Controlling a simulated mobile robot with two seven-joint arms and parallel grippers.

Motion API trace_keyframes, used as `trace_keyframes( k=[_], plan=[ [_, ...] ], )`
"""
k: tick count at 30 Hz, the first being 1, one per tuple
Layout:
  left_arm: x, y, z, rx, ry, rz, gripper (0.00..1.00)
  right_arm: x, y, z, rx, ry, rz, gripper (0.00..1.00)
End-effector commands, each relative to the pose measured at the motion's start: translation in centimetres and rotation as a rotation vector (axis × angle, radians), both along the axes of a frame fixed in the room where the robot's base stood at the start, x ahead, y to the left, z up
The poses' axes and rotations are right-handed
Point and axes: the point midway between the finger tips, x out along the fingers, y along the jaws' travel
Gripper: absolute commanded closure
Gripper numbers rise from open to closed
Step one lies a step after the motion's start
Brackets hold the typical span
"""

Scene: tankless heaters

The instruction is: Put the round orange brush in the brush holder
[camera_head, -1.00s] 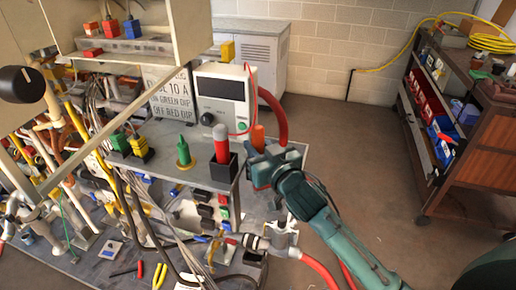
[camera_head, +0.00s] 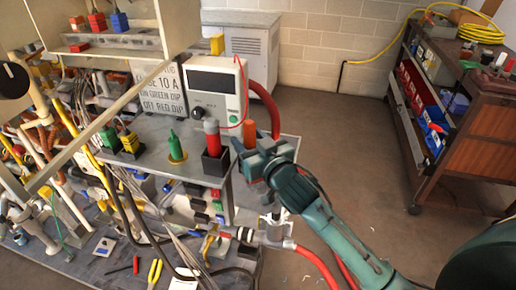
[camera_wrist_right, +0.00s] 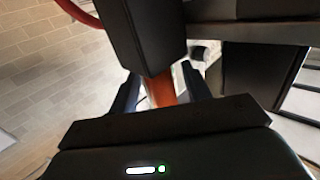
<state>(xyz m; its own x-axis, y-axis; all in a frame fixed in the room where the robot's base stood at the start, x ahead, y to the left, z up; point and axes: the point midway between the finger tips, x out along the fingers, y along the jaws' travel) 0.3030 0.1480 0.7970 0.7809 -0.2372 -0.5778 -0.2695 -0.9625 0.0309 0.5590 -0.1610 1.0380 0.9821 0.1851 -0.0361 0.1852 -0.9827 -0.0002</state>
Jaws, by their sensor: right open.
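The round orange brush (camera_head: 249,132) stands upright just beyond my right gripper (camera_head: 254,162) in the head view, its lower part hidden by the gripper. In the right wrist view, the orange shaft (camera_wrist_right: 160,90) shows between the two open fingers (camera_wrist_right: 160,95). I cannot tell whether they touch it. A black square holder (camera_head: 215,162), likely the brush holder, stands at the bench corner, left of the gripper. A red-topped round piece (camera_head: 212,140) sits upright in it. My left gripper is not in view.
A green piece (camera_head: 176,147) stands left of the holder on the grey bench. A white instrument (camera_head: 215,85) with a red hose (camera_head: 266,105) stands behind. Tubes and cables crowd the lower left. A brown cart (camera_head: 480,140) stands right, with open floor between.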

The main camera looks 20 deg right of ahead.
Motion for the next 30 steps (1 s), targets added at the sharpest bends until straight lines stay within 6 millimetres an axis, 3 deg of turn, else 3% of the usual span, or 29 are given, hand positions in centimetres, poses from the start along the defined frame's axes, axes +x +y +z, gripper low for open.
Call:
trace_keyframes(
  k=[15, 22, 23, 26, 30],
  plan=[
    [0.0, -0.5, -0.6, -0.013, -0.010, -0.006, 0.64, -9.6, -1.8, 0.1, 0.002, 0.002, 0.000, 0.52],
    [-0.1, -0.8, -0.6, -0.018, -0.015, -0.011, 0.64, -11.6, -2.1, -0.2, -0.001, 0.013, 0.000, 0.52],
    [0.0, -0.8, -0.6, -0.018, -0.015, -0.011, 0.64, -11.8, -2.1, -0.9, -0.005, 0.027, 0.001, 0.52],
    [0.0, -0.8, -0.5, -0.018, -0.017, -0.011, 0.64, -13.2, -1.6, -5.6, -0.023, 0.129, 0.012, 0.52],
    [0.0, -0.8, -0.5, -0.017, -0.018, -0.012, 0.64, -17.6, -0.2, -15.0, -0.058, 0.332, 0.049, 0.52]
  ],
)
